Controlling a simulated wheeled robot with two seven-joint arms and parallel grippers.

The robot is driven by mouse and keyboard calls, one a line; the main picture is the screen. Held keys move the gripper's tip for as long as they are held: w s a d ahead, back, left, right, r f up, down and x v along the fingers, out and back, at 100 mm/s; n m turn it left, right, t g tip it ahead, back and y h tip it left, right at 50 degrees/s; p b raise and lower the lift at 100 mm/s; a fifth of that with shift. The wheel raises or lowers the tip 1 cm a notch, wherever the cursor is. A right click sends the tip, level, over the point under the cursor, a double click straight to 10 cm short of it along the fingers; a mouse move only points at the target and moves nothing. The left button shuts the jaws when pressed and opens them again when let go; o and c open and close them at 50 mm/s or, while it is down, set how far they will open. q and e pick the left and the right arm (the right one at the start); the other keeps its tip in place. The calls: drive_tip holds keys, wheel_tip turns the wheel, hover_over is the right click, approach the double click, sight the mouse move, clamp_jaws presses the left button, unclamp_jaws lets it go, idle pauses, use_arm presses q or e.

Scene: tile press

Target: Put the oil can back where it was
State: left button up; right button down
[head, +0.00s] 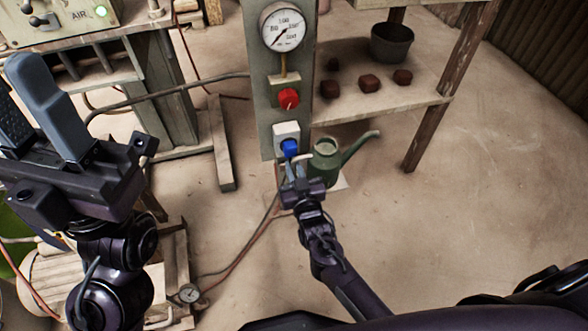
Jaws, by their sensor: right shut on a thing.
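The oil can (326,160) is a green can with a long pale-tipped spout pointing right. It stands upright beside the foot of the grey panel post (265,110). My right gripper (296,172) is at the can's left side, shut on its handle; the fingers partly hide that side. A pale patch (341,184) shows under the can; I cannot tell whether the can touches it. My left gripper (22,78) is large at the upper left, open and empty, far from the can.
The post carries a gauge (284,27), a red knob (289,98) and a blue knob (289,148) close above my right gripper. A wooden bench (345,108) with a dark bucket (392,43) and several reddish blocks stands behind. Hoses (240,258) cross the floor left. Floor at right is clear.

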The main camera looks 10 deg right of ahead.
drive_tip(key=shift+f, duration=0.1)
drive_tip(key=c, duration=1.5)
unclamp_jaws()
drive_tip(key=shift+o, duration=0.2)
